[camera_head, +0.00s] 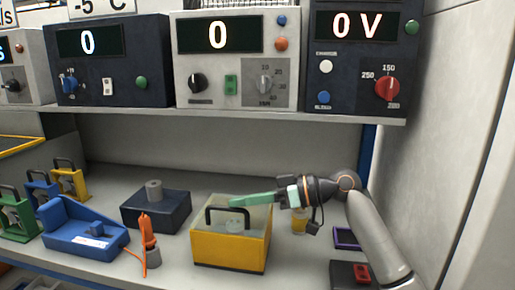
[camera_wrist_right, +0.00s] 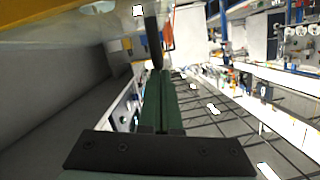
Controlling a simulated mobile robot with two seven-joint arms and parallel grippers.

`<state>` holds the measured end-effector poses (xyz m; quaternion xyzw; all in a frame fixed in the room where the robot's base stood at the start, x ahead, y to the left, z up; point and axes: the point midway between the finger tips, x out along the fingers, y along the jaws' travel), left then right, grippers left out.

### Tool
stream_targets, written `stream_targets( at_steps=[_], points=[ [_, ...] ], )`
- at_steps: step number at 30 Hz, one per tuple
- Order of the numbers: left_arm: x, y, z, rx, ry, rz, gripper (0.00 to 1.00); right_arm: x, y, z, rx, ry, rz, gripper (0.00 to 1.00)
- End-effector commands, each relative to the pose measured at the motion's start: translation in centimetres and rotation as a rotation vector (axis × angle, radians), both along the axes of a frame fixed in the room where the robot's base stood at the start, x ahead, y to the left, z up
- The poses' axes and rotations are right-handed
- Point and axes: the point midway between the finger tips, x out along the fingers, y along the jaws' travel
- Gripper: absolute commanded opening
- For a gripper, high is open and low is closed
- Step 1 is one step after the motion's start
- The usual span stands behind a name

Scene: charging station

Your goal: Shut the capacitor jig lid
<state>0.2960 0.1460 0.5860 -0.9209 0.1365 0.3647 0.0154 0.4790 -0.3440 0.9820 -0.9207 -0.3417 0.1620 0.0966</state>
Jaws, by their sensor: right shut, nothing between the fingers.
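The capacitor jig is a yellow box (camera_head: 229,252) on the bench, in the middle of the head view. Its clear lid (camera_head: 258,216) bears a black arched handle (camera_head: 212,215). The lid looks about level over the box; I cannot tell whether a gap is left under it. A pale round part shows through it. My right gripper (camera_head: 232,201) comes in from the right, with its green fingers shut and empty at the handle's top. I cannot tell whether they touch it. In the right wrist view the shut fingers (camera_wrist_right: 162,95) point toward a dark bar. My left gripper is out of view.
A dark block with a grey cylinder (camera_head: 155,208), an orange probe (camera_head: 147,234) and a blue fixture (camera_head: 78,228) stand left of the jig. A small yellow jar (camera_head: 299,222) and a purple tray (camera_head: 346,239) lie right. A shelf of meters (camera_head: 238,64) hangs above.

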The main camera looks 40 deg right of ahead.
Motion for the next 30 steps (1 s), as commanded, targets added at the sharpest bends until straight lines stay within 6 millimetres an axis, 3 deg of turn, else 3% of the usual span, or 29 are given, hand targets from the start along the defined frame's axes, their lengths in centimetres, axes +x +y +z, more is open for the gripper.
stream_targets(
  at_steps=[9,20,30],
  points=[
    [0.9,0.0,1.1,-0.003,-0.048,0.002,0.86,0.0,0.0,-0.3,0.002,0.001,0.0,0.0],
    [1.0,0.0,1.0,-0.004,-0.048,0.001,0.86,-0.2,-0.2,-0.2,0.002,0.002,-0.001,0.0],
    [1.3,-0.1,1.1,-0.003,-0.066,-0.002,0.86,-3.9,-3.7,0.9,0.0,0.002,-0.002,0.0]
  ],
)
